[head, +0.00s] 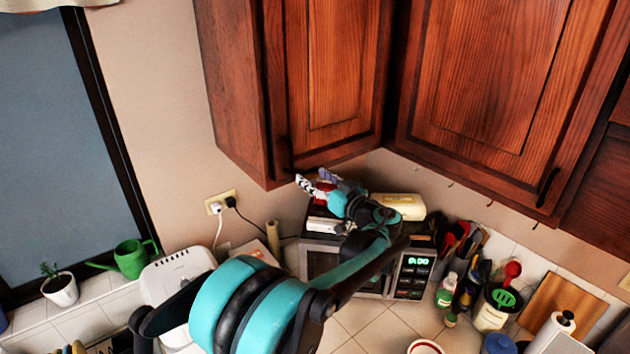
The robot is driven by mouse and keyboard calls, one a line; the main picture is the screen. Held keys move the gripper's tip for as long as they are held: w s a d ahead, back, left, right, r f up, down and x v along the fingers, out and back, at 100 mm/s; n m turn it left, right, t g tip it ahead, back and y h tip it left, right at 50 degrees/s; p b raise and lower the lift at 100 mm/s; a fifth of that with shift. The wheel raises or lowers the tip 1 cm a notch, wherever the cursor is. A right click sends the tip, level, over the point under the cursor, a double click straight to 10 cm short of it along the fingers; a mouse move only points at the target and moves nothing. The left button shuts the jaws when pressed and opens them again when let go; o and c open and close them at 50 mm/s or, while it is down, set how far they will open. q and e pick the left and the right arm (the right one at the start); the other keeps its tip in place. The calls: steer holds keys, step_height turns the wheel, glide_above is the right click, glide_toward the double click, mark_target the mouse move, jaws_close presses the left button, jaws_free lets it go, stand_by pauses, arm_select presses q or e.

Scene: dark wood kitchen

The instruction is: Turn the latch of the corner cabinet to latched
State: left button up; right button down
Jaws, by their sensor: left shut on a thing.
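The corner cabinet (335,70) is dark reddish wood and hangs on the wall, its two visible doors meeting at an inner corner. My left gripper (313,182) is at the lower edge of the left door, near that door's bottom left corner. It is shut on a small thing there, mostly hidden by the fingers. That thing appears to be the latch; its shape and the way it points cannot be made out. A dark handle (285,155) shows just above and left of the fingers. My right gripper is not in view.
Below the gripper stands a microwave (410,275) with a cream package (400,206) on top. Bottles and utensils (470,275) crowd the counter to its right. A wall socket (220,202), a green watering can (131,259) and a potted plant (60,288) are at left.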

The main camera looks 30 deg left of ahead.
mark_target(316, 167)
arm_select(q)
steer(key=m, duration=0.1)
steer(key=m+b, duration=0.1)
steer(key=m, duration=0.2)
steer(key=shift+w+d+r, duration=0.1)
steer(key=shift+w+r, duration=0.15)
steer(key=m, duration=0.1)
steer(key=m+b, duration=0.1)
steer(key=m, duration=0.1)
steer(key=shift+w+d+r+m, duration=0.1)
steer(key=shift+w+r+m, duration=0.15)
steer(key=shift+m, duration=0.15)
steer(key=m, duration=0.2)
steer(key=m+b, duration=0.1)
steer(key=m, duration=0.1)
steer(key=shift+w+d+r+m+b, duration=0.1)
steer(key=shift+w+d+m+b, duration=0.05)
steer(key=shift+w+m+b, duration=0.2)
steer(key=shift+w+d+m+b, duration=0.1)
steer(key=shift+w+m+b, duration=0.15)
steer(key=shift+m, duration=0.85)
steer(key=shift+w+d+m+b, duration=0.1)
steer(key=shift+w+m+b, duration=0.1)
steer(key=shift+m, duration=0.85)
steer(key=o, duration=1.2)
steer(key=shift+c, duration=0.2)
steer(key=shift+d, duration=0.1)
